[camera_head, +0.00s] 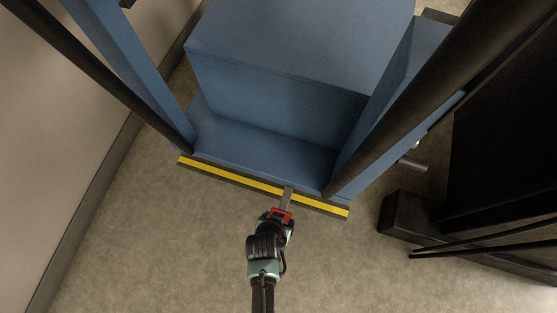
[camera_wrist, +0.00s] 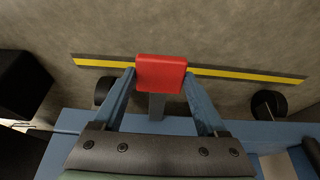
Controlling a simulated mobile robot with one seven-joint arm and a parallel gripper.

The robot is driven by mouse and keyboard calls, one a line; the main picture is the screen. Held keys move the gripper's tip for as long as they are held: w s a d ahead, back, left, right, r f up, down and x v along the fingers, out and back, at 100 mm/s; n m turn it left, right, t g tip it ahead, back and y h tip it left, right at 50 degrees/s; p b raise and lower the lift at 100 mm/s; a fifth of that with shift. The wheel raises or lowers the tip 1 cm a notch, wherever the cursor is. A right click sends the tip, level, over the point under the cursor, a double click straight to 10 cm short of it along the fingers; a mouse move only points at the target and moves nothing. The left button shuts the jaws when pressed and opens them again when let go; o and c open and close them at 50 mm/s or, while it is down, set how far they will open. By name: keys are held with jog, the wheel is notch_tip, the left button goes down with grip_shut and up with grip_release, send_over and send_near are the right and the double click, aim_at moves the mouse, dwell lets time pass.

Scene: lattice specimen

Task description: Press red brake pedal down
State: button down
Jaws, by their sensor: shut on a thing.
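The red brake pedal (camera_wrist: 161,72) is a flat red pad on a grey lever (camera_wrist: 157,106) in the wrist view. The two blue fingers of my gripper (camera_wrist: 159,77) close on its left and right sides. In the head view, the red pedal (camera_head: 282,212) shows as a small red patch at the low front of the blue machine (camera_head: 270,145). My gripper (camera_head: 277,217) covers part of it there, with the grey lever running from it toward the machine.
A yellow and dark strip (camera_head: 235,181) runs along the machine's front edge. A black block (camera_head: 405,214) stands on the floor at right, by a dark structure (camera_head: 505,140). A pale wall (camera_head: 50,130) bounds the left. The floor in front is clear.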

jog(key=shift+s+a+f, duration=0.1)
jog(key=shift+s+f, duration=0.15)
grip_release()
jog(key=shift+r, duration=0.1)
jog(key=shift+r, duration=0.1)
jog(key=shift+r+p, duration=0.25)
jog(key=shift+p, duration=0.05)
jog(key=p+v, duration=0.8)
jog(key=v, duration=0.4)
jog(key=shift+p, duration=0.35)
jog(key=shift+s+r, duration=0.1)
